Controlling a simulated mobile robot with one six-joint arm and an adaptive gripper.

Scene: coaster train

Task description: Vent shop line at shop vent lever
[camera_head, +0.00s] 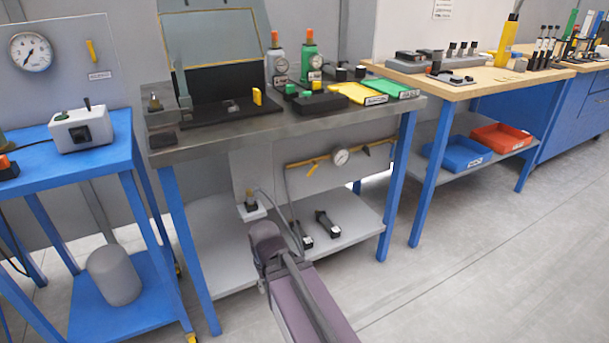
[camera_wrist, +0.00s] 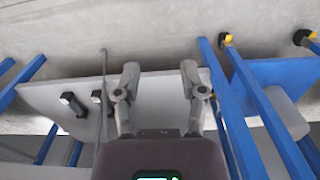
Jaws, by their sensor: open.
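Another yellow lever (camera_head: 91,50) is on the upright panel at the far left, above a label too small to read. I cannot tell which one is the shop vent lever. My gripper (camera_wrist: 160,72) is open and empty in the wrist view, over the pale lower shelf (camera_wrist: 155,100). In the head view my arm reaches in front of the middle bench and the fingers are hidden. No lever shows clearly in the wrist view.
The middle bench top (camera_head: 210,139) overhangs the shelf, with blue legs (camera_head: 189,250) at its corners. Two black-ended hand tools (camera_head: 328,224) lie on the shelf. A blue cart (camera_head: 115,310) with a grey cylinder (camera_head: 115,275) stands left. Floor is clear at the right.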

